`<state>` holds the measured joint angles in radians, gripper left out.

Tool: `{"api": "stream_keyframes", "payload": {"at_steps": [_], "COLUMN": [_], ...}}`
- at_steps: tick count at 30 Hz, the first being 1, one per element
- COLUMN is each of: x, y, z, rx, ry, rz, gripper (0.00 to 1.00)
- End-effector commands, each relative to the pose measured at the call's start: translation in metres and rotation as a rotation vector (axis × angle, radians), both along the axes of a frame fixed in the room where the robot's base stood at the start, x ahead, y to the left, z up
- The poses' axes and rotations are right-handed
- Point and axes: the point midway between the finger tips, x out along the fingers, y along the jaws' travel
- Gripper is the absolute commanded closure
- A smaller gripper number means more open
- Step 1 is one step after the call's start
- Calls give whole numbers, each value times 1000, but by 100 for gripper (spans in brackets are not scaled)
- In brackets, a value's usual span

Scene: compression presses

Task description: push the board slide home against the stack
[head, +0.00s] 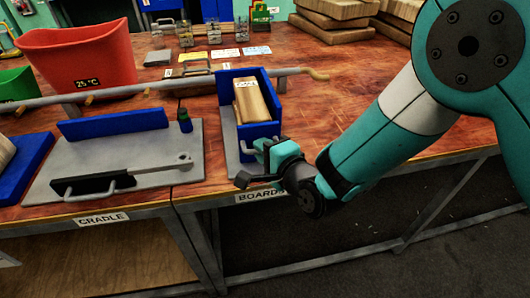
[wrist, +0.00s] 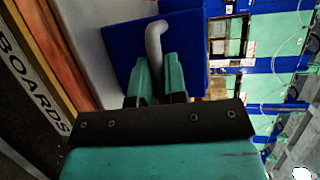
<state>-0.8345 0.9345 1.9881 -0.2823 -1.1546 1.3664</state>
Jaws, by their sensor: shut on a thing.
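The board slide (head: 262,130) is a blue upright plate with a grey handle, at the front of the BOARDS station. In the wrist view its blue face (wrist: 188,35) fills the upper middle, and the curved grey handle (wrist: 154,42) stands out from it. My gripper (head: 258,152) is at the slide's front, with its teal fingers (wrist: 157,85) shut on that handle. The stack (head: 252,100) of pale wooden boards, with a white label on top, lies behind the slide between blue walls. I cannot tell whether slide and stack touch.
A grey rail (head: 150,90) crosses behind the stations. A red bin (head: 80,62) is back left. Bare tabletop (head: 330,110) lies right of the stack.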

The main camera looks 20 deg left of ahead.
Motion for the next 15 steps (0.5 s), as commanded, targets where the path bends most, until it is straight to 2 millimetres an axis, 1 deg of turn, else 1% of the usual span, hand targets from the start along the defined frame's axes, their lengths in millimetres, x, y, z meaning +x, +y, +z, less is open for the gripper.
{"api": "stream_keyframes", "payload": {"at_steps": [2,3,4,11,15], "x": [-1,-1,-1,-1,-4], "y": [1,1,1,0,-5], "z": [0,0,0,0,-1], "rx": [0,0,0,0,0], "ry": [2,2,2,0,0], "rz": [2,2,2,1,1], "gripper": [100,80,77,77,77]}}
